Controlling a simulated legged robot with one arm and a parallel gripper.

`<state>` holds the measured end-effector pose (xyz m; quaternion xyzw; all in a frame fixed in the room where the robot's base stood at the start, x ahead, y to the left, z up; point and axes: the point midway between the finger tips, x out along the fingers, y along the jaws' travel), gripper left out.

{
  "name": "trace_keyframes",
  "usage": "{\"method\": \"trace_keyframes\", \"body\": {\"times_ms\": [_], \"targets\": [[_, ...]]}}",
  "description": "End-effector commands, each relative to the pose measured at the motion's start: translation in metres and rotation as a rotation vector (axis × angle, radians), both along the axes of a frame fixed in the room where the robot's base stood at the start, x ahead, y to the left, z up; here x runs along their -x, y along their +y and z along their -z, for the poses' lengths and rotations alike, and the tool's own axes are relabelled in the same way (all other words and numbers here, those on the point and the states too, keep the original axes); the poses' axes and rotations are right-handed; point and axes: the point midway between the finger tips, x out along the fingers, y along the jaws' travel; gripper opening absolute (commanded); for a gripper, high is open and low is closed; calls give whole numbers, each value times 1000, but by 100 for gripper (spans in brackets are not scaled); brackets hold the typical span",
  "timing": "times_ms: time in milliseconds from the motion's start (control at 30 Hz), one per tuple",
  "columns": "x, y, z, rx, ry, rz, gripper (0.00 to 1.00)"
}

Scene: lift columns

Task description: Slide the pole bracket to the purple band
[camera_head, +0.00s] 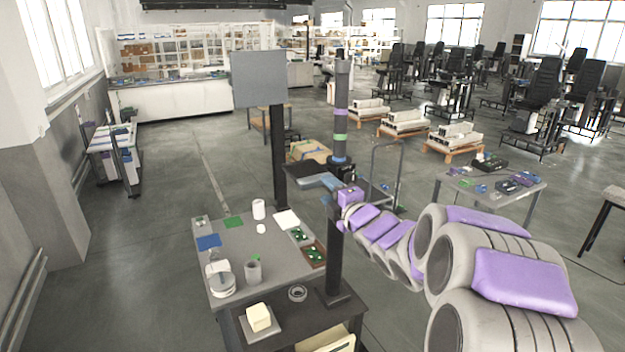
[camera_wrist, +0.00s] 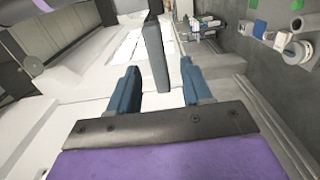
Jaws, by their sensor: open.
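The dark upright pole (camera_head: 342,85) carries a purple band (camera_head: 341,112) near the top, a green band (camera_head: 340,137) below it and a blue band (camera_head: 339,159) lower down. The pole bracket (camera_head: 305,170) is a dark piece reaching left from the pole just below the blue band, well under the purple one. My gripper (camera_head: 331,184) is beside the bracket at about its height, with blue fingers. In the wrist view my gripper (camera_wrist: 160,88) is open, and a grey bar, probably part of the bracket (camera_wrist: 155,55), stands between the fingers with gaps on both sides.
A second column with a grey panel (camera_head: 258,78) stands behind left. A grey table (camera_head: 225,265) with cups, a roll and small parts lies below left. The air around the upper pole looks clear.

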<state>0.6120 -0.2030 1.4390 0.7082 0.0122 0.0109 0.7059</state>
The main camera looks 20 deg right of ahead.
Motion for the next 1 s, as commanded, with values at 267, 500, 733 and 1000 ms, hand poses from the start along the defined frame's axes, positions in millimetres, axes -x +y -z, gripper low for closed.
{"method": "trace_keyframes", "body": {"times_ms": [267,500,733,1000], "targets": [[-47,16,-2,9,1,-5,49],[-70,15,-3,6,-1,-3,49],[-76,6,-1,2,-2,-1,49],[-75,11,-2,4,-1,-2,39]]}}
